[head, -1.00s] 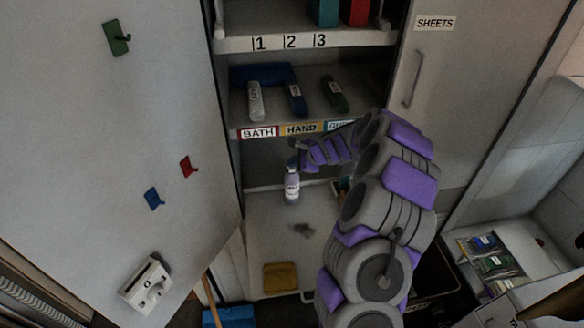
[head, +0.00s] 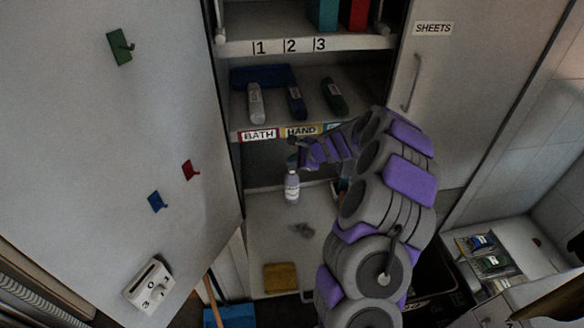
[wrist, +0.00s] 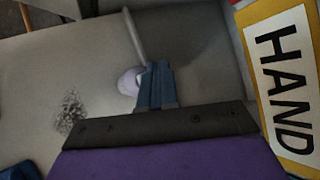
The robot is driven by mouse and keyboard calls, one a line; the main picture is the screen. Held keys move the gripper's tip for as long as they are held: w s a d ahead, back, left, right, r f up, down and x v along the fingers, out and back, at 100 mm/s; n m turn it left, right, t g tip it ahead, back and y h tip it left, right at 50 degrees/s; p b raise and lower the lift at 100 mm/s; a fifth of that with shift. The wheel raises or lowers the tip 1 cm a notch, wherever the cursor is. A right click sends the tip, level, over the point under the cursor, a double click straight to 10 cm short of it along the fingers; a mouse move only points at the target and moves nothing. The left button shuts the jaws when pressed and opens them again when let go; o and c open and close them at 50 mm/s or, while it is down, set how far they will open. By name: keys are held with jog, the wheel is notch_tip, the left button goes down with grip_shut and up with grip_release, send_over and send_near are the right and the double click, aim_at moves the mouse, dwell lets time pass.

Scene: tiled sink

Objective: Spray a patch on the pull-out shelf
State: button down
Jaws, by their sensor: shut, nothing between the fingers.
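A small pale bottle (head: 292,188) with a label stands upright on the pull-out shelf (head: 262,232), low in the cabinet. A dark grey speckled patch (head: 302,230) is on the shelf in front of the bottle; it also shows at the left of the wrist view (wrist: 70,112). My gripper (head: 293,158) is just above the bottle's top. In the wrist view its blue fingers (wrist: 157,78) are together with nothing between them. The pale round bottle (wrist: 130,82) is partly hidden behind them. I cannot tell whether they touch it.
A yellow block (head: 281,277) lies at the shelf's front. The open door (head: 120,140) with hooks stands at the left.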

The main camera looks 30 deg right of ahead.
aim_at(293, 170)
notch_tip(293, 170, up, 5)
jog(key=p, duration=0.4)
jog(key=shift+r, duration=0.15)
dwell(2.3)
